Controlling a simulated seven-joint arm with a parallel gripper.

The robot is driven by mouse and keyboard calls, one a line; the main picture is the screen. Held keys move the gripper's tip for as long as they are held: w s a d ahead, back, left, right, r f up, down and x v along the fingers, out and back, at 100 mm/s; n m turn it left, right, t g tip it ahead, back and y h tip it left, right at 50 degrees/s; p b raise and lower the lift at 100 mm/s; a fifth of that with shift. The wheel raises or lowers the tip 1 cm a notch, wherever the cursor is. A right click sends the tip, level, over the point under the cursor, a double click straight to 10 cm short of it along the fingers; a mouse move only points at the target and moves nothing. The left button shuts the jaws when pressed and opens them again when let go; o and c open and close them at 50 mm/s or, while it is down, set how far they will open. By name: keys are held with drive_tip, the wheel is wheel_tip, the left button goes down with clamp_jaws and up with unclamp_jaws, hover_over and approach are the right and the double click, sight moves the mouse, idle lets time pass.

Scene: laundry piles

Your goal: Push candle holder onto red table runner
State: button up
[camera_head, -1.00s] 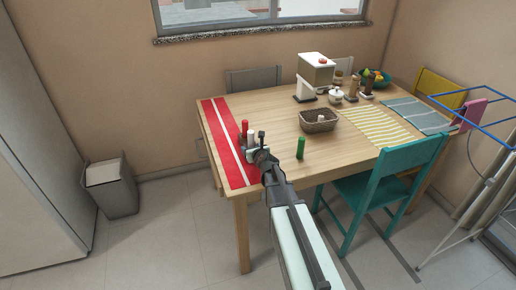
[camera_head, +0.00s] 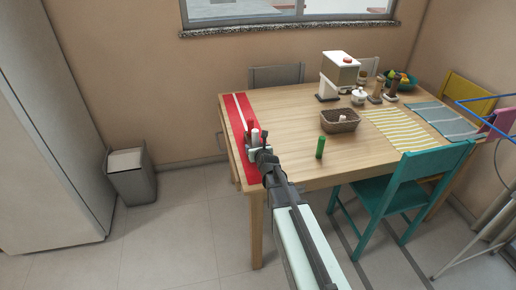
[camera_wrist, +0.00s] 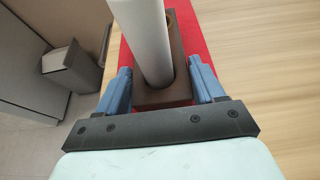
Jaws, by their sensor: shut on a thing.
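The candle holder is a brown block (camera_wrist: 163,98) in the wrist view, with a thick white candle (camera_wrist: 143,42) standing in it. My gripper (camera_wrist: 162,85) is shut on the block, one blue finger at each side. The red table runner (camera_head: 238,111) with a white stripe lies along the table's left end. In the wrist view the runner (camera_wrist: 205,50) shows on both sides of the block, so the holder appears over it.
A green candle (camera_head: 320,147) stands on the wooden table (camera_head: 290,115), right of my gripper. A wicker basket (camera_head: 340,125), a white dispenser (camera_head: 340,75) and jars are farther back. A teal chair (camera_head: 400,190) is at the front right. A bin (camera_head: 132,178) stands left of the table.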

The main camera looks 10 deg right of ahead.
drive_tip(key=o, duration=1.3)
drive_tip(key=shift+c, duration=0.2)
drive_tip(key=v, duration=1.2)
drive_tip(key=shift+a, duration=0.1)
